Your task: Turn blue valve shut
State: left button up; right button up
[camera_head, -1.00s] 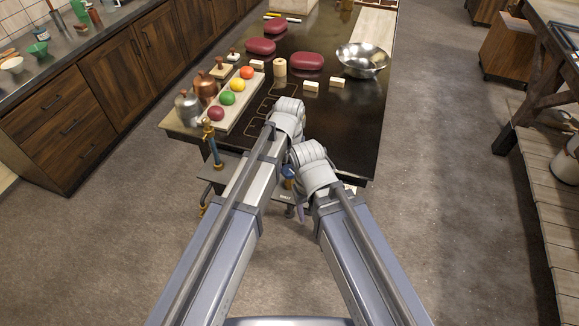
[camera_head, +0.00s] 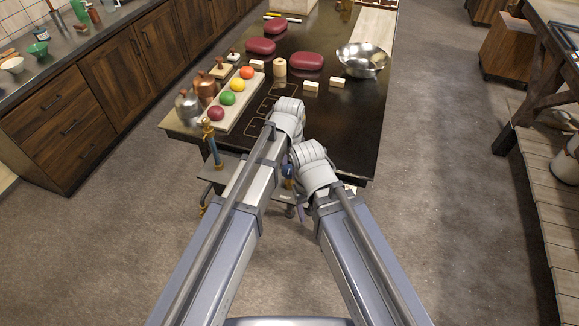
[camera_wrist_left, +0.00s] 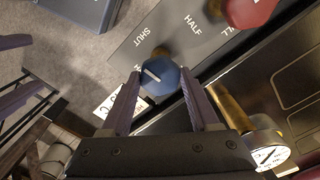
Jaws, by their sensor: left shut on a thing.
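The blue valve (camera_wrist_left: 160,78) is a faceted knob with a white pointer line. In the left wrist view it sits between the two purple fingers of my left gripper (camera_wrist_left: 160,84), which is shut on it. The pointer slants across the knob. A grey plate (camera_wrist_left: 124,58) behind it carries the words SHUT and HALF and a partly hidden third label. In the head view the blue valve (camera_head: 288,171) shows between my two arms. My right gripper's purple fingers (camera_wrist_left: 22,68) appear apart and empty at the left edge of the wrist view.
A red knob (camera_wrist_left: 248,10) stands at the top of the wrist view. A brass pipe (camera_wrist_left: 232,108) and a white dial gauge (camera_wrist_left: 268,150) lie to the right. Fruit on a board (camera_head: 216,127), a steel bowl (camera_head: 362,62) and red pads (camera_head: 307,61) rest on the dark table.

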aim_at(290, 169)
pick_arm(q)
jog(key=shift+m, duration=0.6)
jog(key=o, duration=1.4)
jog(key=shift+c, duration=0.2)
jog(key=shift+r, duration=0.15)
notch_tip(290, 169, up, 8)
jog(key=p, duration=0.8)
jog(key=shift+f, duration=0.2)
jog(key=shift+f, duration=0.1)
